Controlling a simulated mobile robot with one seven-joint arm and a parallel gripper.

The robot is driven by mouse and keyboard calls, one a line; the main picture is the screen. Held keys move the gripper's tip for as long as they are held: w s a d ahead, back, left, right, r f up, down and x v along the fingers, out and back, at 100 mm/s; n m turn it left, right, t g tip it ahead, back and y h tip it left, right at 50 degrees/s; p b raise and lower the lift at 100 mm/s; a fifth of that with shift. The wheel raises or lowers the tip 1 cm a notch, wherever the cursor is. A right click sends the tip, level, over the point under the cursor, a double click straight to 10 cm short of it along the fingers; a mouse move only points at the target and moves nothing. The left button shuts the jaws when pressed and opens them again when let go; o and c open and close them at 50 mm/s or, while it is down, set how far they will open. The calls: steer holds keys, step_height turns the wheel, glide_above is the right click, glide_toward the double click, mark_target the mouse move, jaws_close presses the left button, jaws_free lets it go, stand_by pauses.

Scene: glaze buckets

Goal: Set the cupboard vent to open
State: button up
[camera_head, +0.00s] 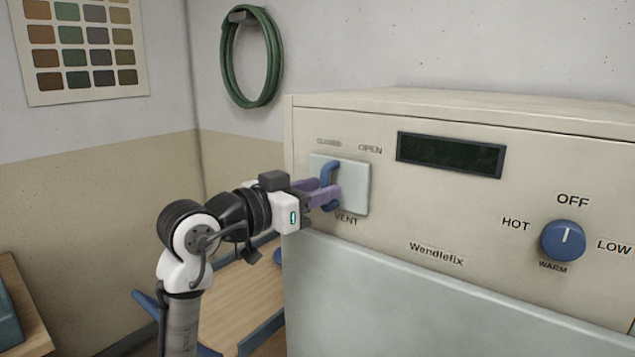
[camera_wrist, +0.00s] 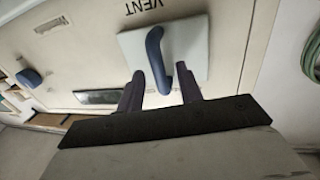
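The vent lever (camera_head: 329,172) is a blue bar on a pale square plate (camera_head: 356,188) at the left of the cream cupboard's front panel. VENT is printed below it, OPEN above right and a faint, unreadable label above left. The lever's upper end points toward the faint label, not OPEN. My gripper (camera_head: 327,194) is at the lever with its purple fingers apart. In the wrist view, which is upside down, the lever (camera_wrist: 155,52) lies between the fingers (camera_wrist: 160,78), with gaps on both sides. The fingers hide part of the lever in the head view.
A blue knob (camera_head: 562,241) marked OFF, LOW, WARM and HOT is at the panel's right. A dark display (camera_head: 450,154) lies between. A green hose (camera_head: 252,58) hangs on the wall behind. A wooden surface (camera_head: 240,295) stands beside the cupboard, below my arm.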

mark_target(364, 202)
steer(key=shift+w+d, duration=0.15)
steer(key=shift+d, duration=0.05)
jaws_close()
stand_by(0.3)
steer(key=s+d, duration=0.1)
steer(key=d, duration=0.1)
steer(key=s+d, duration=0.2)
steer(key=s+d+b, duration=0.1)
steer(key=s+d, duration=0.1)
steer(key=shift+d, duration=0.4)
jaws_free()
steer(key=shift+d, duration=0.1)
